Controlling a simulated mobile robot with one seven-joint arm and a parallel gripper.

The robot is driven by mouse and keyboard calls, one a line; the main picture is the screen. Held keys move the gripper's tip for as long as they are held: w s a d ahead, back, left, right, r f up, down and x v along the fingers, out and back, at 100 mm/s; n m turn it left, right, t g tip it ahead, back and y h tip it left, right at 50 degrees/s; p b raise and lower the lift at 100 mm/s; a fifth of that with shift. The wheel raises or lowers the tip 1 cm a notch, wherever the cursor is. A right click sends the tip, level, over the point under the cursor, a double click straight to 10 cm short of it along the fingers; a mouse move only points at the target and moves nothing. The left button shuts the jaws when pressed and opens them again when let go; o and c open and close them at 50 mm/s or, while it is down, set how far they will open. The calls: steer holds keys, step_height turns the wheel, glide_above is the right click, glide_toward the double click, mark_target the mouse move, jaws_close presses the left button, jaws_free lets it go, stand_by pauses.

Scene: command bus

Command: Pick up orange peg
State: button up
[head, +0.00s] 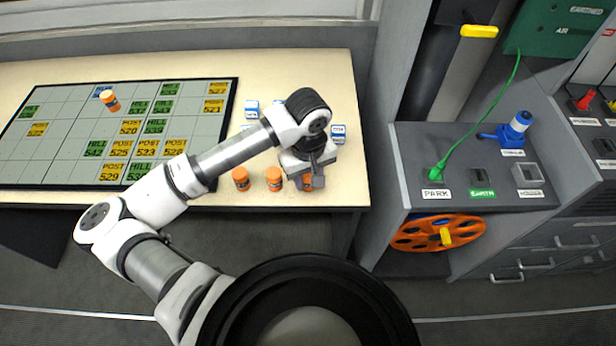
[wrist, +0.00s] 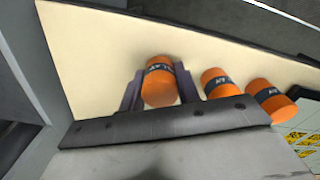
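Orange pegs with dark bands stand along the table's front edge. Two of them, the left peg (head: 241,179) and the middle peg (head: 274,179), show clearly in the head view. The third peg (head: 307,186) is mostly hidden by my gripper (head: 316,178). In the wrist view this peg (wrist: 158,88) stands between the two fingers of my gripper (wrist: 160,76). The fingers look open, one on each side, with slight gaps near the tips. The other two pegs show to the right in the wrist view (wrist: 218,83) (wrist: 271,101). Another orange peg (head: 110,101) stands on the grid board.
The grid board (head: 60,158) with yellow and green labels covers the table's left part. Blue-and-white blocks (head: 338,134) sit behind my gripper. A grey console (head: 460,150) with a green plug (head: 437,172) and an orange reel (head: 412,236) stand right of the table (head: 225,62).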

steer(key=c, duration=0.3)
steer(key=shift+r, duration=0.1)
